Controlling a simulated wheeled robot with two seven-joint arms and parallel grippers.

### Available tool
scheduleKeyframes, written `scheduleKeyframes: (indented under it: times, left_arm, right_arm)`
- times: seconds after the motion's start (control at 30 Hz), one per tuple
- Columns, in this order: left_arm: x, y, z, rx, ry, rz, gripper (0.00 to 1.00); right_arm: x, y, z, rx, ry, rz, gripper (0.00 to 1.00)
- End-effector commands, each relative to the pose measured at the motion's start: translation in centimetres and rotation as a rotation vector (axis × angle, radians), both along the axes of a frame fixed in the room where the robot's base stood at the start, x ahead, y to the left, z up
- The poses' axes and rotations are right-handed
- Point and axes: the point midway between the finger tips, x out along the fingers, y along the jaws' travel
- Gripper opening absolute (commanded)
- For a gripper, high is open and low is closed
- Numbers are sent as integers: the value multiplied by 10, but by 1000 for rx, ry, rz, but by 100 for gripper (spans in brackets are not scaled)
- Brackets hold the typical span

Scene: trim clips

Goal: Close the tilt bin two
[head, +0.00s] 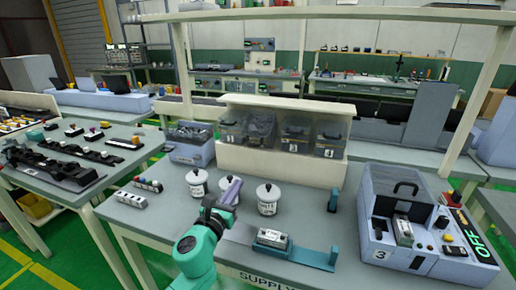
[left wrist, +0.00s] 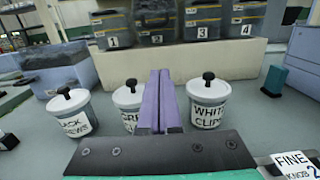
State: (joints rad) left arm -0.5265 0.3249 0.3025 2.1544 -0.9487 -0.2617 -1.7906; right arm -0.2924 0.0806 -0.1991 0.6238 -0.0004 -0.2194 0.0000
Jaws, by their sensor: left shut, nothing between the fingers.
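Tilt bin two (head: 261,128) is the second from the left in a row of dark clear-fronted bins in a cream rack (head: 280,163). It seems tipped forward, with its inside showing at the top. In the left wrist view bin two (left wrist: 155,22) is at top centre, above its number label. My left gripper (head: 231,190) has purple fingers, pressed together and empty. It is over the table in front of the rack, among the jars and apart from the bin. In the left wrist view its fingers (left wrist: 158,100) point towards the rack. My right gripper is not in view.
White lidded jars stand before the rack: left (head: 197,183), middle (left wrist: 128,97) partly behind my fingers, right (head: 268,198). Bins one (head: 232,128), three (head: 294,134) and four (head: 329,138) flank bin two. A numbered machine (head: 380,235) stands at right.

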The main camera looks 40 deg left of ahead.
Motion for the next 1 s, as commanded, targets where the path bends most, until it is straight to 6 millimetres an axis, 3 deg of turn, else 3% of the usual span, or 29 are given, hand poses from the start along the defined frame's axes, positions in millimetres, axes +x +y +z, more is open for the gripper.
scheduleKeyframes:
  times: [0.17, 0.4, 0.57, 0.6, 0.73, 1.0]
  left_arm:
    - [15, 4, 4, 30, 3, -5, 0]
    - [63, 20, 8, 24, 2, -4, 0]
    - [96, 31, 10, 22, 2, -3, 0]
    - [102, 32, 19, 23, 1, -4, 0]
    - [114, 36, 34, 22, 3, -4, 0]
    - [121, 38, 36, 23, 5, -4, 0]
  right_arm:
    - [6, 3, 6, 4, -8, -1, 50]
    - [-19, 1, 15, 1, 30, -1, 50]
    - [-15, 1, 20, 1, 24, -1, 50]
    - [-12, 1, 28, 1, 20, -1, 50]
    - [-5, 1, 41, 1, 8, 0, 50]
    - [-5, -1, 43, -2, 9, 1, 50]
